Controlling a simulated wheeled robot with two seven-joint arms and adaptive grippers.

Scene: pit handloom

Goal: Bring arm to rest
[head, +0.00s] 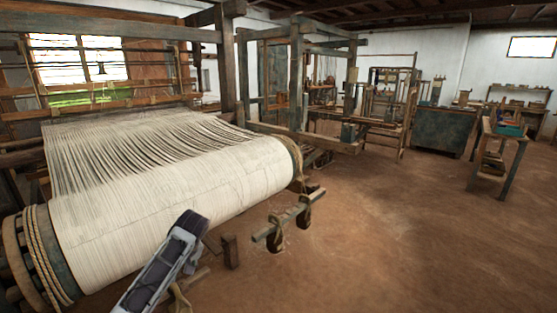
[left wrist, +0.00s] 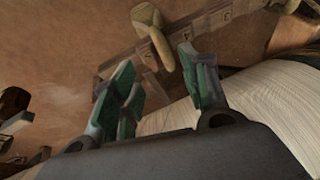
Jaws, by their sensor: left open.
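My left gripper (left wrist: 155,65) shows in the left wrist view as two green-padded fingers spread apart, with nothing between them. In the head view my left arm reaches in from the bottom, in front of the loom's white warp roll (head: 180,195); I cannot make out the fingers there. In the left wrist view part of the white warp roll (left wrist: 285,100) lies to the right of the fingers. A wooden bar (left wrist: 195,35) and a pale tan piece (left wrist: 152,30) are beyond the fingertips. My right gripper is in neither view.
A low wooden bar with dark loops (head: 290,220) stands off the roll's right end, near a short post (head: 231,251). Loom posts (head: 297,75) rise behind. A small shelf stand (head: 497,155) and a dark chest (head: 443,130) are at the right. The brown floor (head: 400,250) at front right is clear.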

